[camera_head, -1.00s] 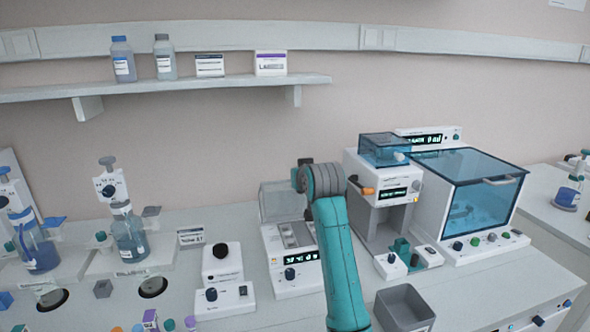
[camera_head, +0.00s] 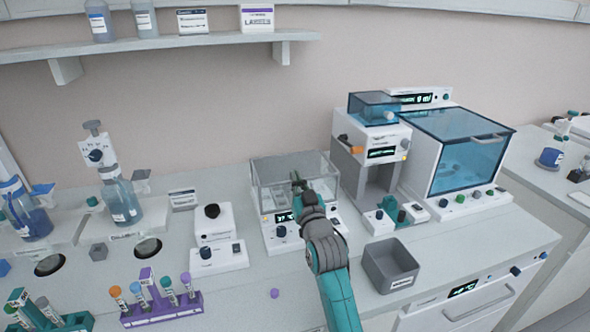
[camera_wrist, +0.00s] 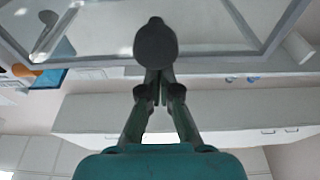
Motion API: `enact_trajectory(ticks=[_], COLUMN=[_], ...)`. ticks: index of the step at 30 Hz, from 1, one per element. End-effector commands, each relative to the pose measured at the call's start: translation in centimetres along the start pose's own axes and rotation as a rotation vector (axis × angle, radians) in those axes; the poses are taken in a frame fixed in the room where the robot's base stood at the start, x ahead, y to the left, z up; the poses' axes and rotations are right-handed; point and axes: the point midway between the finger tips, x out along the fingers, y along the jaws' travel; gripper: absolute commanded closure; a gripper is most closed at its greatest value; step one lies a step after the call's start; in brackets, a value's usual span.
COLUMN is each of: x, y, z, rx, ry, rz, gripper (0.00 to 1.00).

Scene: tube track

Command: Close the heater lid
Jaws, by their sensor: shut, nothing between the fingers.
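The heater (camera_head: 283,232) is a white box with a lit display and a knob, in the middle of the bench. Its clear lid (camera_head: 270,172) lies over the heater top in the head view; whether it is fully seated I cannot tell. My gripper (camera_head: 297,181) is shut and empty, its tips overlapping the lid in the head view. In the wrist view my gripper (camera_wrist: 160,82) is below the lid's framed clear panel (camera_wrist: 205,22). A dark round piece (camera_wrist: 155,42) lies at the fingertips; touching or apart is unclear.
A white device with a blue clear hood (camera_head: 373,107) stands right of the heater, beside a large blue-windowed cabinet (camera_head: 460,145). A grey bin (camera_head: 390,266) is front right. A small knobbed unit (camera_head: 216,240) is on the left. A purple tube rack (camera_head: 163,310) stands at the front left.

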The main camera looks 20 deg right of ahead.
Motion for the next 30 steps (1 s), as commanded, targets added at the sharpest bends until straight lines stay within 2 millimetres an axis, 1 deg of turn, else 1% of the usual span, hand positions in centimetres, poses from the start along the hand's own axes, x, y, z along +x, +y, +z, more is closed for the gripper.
enact_trajectory(ticks=[9, 30], x=[-0.8, -1.2], y=[0.0, -0.1], z=[1.0, 2.0], rx=[0.000, 0.000], ry=[-0.005, -0.019], rz=[0.000, -0.001], gripper=[1.00, 1.00])
